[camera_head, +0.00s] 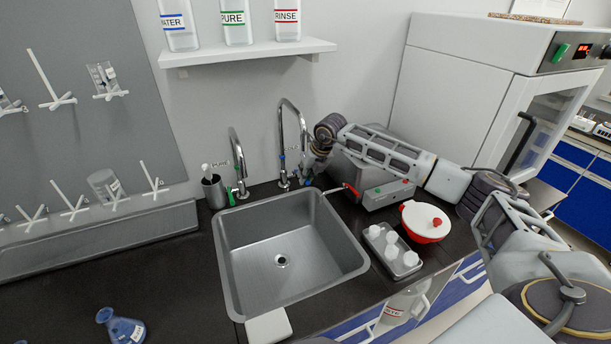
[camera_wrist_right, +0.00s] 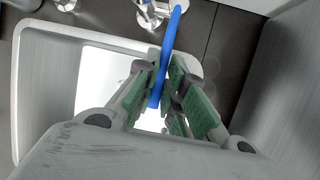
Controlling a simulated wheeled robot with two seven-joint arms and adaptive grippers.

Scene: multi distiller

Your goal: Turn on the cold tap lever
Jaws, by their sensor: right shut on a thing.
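The chrome tap (camera_head: 284,170) with a tall curved spout stands behind the sink (camera_head: 358,262). Small blue marks show on it. In the right wrist view, a long blue lever (camera_wrist_right: 170,40) runs from the tap's chrome body down between the green finger pads. My right gripper (camera_head: 306,172) is beside the tap on its right side. It is shut on the blue lever, near the lever's free end in the wrist view (camera_wrist_right: 162,92). In the head view the arm and fingers partly hide the contact. My left gripper is not in view.
A smaller chrome tap (camera_head: 240,175) and a grey cup (camera_head: 214,192) stand left. A grey box device (camera_head: 376,196), a red pot with white lid (camera_head: 428,221) and a bottle tray (camera_head: 400,264) stand right. A shelf (camera_head: 245,53) hangs above. The sink basin is empty.

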